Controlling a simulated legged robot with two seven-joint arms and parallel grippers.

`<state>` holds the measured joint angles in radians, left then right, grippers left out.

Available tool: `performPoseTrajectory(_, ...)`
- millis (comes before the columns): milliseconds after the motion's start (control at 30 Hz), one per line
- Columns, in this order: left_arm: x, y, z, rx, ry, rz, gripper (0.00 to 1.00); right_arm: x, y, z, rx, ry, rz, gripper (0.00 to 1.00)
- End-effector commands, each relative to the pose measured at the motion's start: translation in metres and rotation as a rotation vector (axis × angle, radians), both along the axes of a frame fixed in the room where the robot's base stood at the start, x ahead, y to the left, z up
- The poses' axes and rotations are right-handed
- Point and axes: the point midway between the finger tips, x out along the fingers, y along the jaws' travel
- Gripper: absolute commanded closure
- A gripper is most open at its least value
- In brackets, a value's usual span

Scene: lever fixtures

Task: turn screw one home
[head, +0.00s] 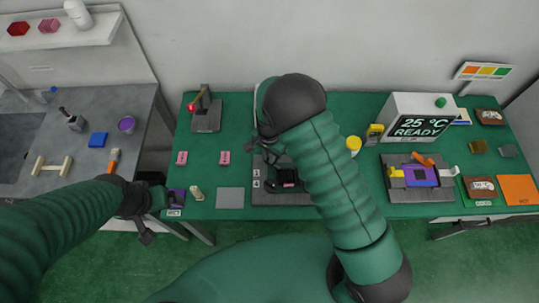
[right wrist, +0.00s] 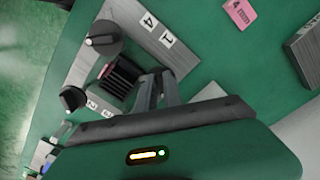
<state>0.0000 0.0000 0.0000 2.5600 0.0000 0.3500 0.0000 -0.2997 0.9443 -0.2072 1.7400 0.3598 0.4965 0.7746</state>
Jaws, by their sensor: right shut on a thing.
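The grey fixture (head: 262,197) with number labels and a dark finned block (head: 287,178) sits in the middle of the green bench. In the right wrist view the fixture (right wrist: 85,68) shows two black knobs, one (right wrist: 103,38) on the label 4 side and one (right wrist: 73,98) near label 3. My right gripper (right wrist: 155,90) is shut beside the finned block (right wrist: 121,77), near label 1 (right wrist: 168,40). Screw one is hidden between its fingers. In the head view my right gripper (head: 268,148) is partly covered by my arm. My left gripper (head: 160,198) is by a purple block (head: 177,196); its jaws are unclear.
A lever stand (head: 206,115) with a red tip is behind left. Pink blocks (head: 224,157) and a grey plate (head: 230,198) lie left of the fixture. A display box (head: 416,118) and another fixture (head: 418,200) stand to the right.

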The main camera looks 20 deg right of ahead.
Motion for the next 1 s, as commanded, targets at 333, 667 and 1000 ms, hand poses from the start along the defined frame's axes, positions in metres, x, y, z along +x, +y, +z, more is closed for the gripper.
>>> performPoseTrajectory(333,0.0,0.0,0.0036,0.0,0.0,0.0,0.12,0.0082,-0.0013,0.0045,-0.002,-0.02,-0.141,1.0)
performPoseTrajectory(667,0.0,0.0,0.0038,0.0,0.0,0.0,0.12,0.0084,-0.0018,0.0044,-0.001,-0.021,-0.167,1.0)
performPoseTrajectory(1000,0.0,0.0,0.0038,0.0,0.0,0.0,0.12,0.0071,-0.0017,0.0037,-0.001,-0.017,-0.166,0.72)
